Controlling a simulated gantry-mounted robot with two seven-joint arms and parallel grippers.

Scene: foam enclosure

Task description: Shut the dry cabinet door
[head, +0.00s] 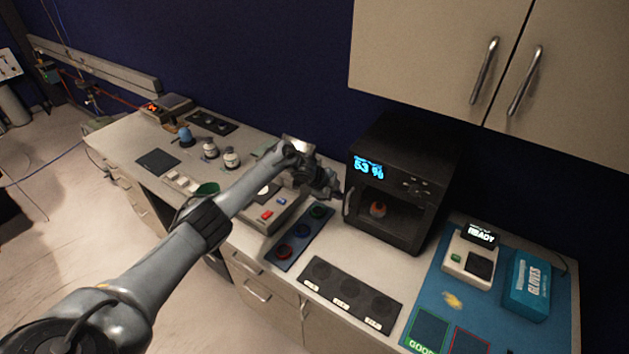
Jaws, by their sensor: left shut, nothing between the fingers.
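The dry cabinet (420,160) is a black box on the bench with a blue display reading about 53 %. Its front (393,225) has a dark window with a small orange and white item (378,209) visible inside. A light vertical handle (347,201) shows at the left edge of the front. I cannot tell whether the door is fully flush or slightly ajar. My left gripper (338,195) is shut and empty, just left of the handle; whether it touches is unclear. My right gripper is out of view.
Below the cabinet lie a dark mat with round spots (349,292) and a strip with coloured rings (300,238). A scale (470,257) and blue glove box (528,285) stand at right. Wall cupboards (430,50) hang above. Bottles (231,158) stand behind my left arm.

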